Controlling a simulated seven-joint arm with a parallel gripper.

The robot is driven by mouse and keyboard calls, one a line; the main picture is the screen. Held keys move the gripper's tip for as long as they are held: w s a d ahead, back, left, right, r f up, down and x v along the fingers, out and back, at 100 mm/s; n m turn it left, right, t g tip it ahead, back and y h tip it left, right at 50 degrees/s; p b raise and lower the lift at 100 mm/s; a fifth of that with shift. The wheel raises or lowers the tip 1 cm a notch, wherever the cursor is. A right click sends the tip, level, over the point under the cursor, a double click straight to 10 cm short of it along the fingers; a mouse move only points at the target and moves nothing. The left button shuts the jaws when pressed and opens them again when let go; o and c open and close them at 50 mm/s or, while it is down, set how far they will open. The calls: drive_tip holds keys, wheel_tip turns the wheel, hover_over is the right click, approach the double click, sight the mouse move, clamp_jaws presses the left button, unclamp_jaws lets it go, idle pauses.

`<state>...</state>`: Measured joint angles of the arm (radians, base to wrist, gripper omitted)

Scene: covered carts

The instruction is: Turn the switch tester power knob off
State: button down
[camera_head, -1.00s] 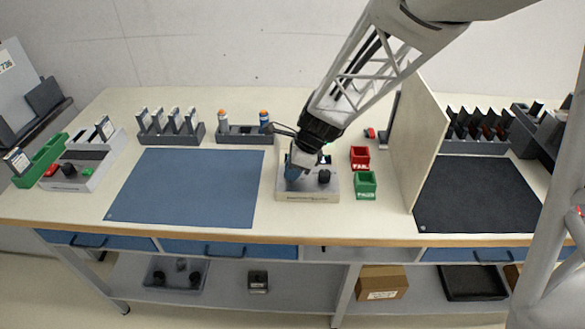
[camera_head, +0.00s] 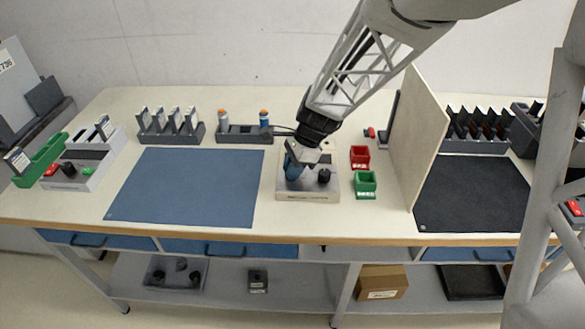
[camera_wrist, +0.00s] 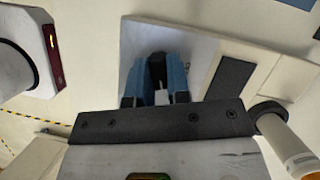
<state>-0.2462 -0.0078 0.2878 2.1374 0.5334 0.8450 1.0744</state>
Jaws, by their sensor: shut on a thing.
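The tester box (camera_head: 308,194), light with a printed label on its front edge, stands on the bench right of the blue mat. The label is too small to read. A black knob (camera_head: 324,176) shows on its right part, clear of my fingers. My gripper (camera_head: 293,172), with blue fingers, reaches down onto the box's left part. In the wrist view my gripper (camera_wrist: 156,88) is shut on a dark knob-like part (camera_wrist: 157,68) between the fingers. That part's pointer direction is hidden. The box's grey top panel (camera_wrist: 195,55) lies behind the fingers.
Red (camera_head: 360,158) and green (camera_head: 365,184) bins stand close right of the box, before an upright divider (camera_head: 416,140). A rack with two bottles (camera_head: 243,134) stands behind. Another control unit (camera_head: 78,178) is at the far left. The blue mat (camera_head: 187,188) is clear.

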drive_tip(key=n+g+h, duration=0.1)
drive_tip(key=n, duration=0.2)
drive_tip(key=n+g, duration=0.1)
drive_tip(key=n, duration=0.3)
drive_tip(key=shift+a+f+h, duration=0.1)
drive_tip(key=shift+f+h, duration=0.05)
drive_tip(key=shift+h, duration=0.25)
drive_tip(key=n+h, duration=0.1)
drive_tip(key=n, duration=0.2)
drive_tip(key=n+g+h, duration=0.1)
drive_tip(key=n, duration=0.2)
drive_tip(key=shift+n, duration=0.4)
drive_tip(key=c, duration=1.1)
unclamp_jaws()
drive_tip(key=shift+w, duration=0.1)
drive_tip(key=shift+r, duration=0.2)
drive_tip(key=shift+v, duration=3.75)
drive_tip(key=shift+a, duration=0.2)
